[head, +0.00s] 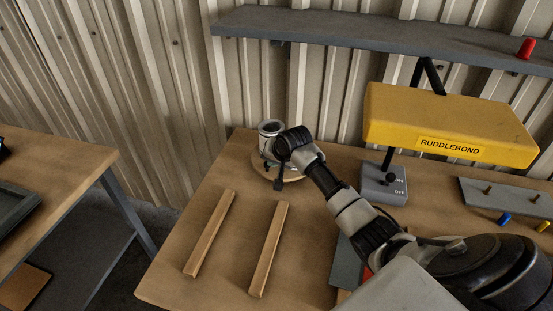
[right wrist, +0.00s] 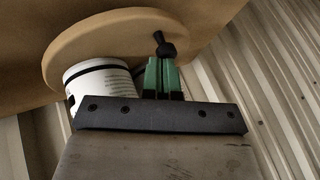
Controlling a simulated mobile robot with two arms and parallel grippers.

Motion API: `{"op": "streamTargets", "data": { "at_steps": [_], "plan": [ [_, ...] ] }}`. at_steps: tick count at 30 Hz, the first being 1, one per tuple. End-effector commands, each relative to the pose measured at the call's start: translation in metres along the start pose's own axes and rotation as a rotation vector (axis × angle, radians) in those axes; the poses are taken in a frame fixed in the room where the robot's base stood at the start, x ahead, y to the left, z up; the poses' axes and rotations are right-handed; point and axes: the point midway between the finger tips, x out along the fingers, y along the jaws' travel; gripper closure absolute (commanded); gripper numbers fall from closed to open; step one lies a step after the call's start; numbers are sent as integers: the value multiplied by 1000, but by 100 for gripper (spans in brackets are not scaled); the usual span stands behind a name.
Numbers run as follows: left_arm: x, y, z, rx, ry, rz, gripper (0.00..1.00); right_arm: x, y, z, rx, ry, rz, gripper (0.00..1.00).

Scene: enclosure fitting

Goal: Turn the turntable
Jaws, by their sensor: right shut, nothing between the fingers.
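The turntable (head: 291,177) is a round wooden disc on the workbench. It also fills the upper part of the right wrist view (right wrist: 85,45). A white can with printed text (head: 269,129) stands on it; it shows beside the fingers in the right wrist view (right wrist: 105,82). A black knob or peg (right wrist: 165,46) stands near the disc's rim. My right gripper (head: 277,178) is over the disc, shut and empty. Its green-padded fingers (right wrist: 162,76) point at the black knob; I cannot tell whether they touch it. My left gripper is out of view.
Two wooden strips (head: 209,234) (head: 269,250) lie in front of the turntable. A yellow RUDDLEBOND lamp (head: 450,124) and a grey switch box (head: 383,186) stand to the right. A grey shelf (head: 370,38) hangs above. Bare bench lies left of the turntable.

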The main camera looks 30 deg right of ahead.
Motion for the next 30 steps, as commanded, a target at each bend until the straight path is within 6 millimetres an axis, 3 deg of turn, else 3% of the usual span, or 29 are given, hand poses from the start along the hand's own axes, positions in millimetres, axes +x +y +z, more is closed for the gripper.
{"op": "streamTargets", "data": {
  "at_steps": [30],
  "plan": [
    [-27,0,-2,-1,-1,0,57,9,-16,-5,221,112,110,100]
  ]
}}
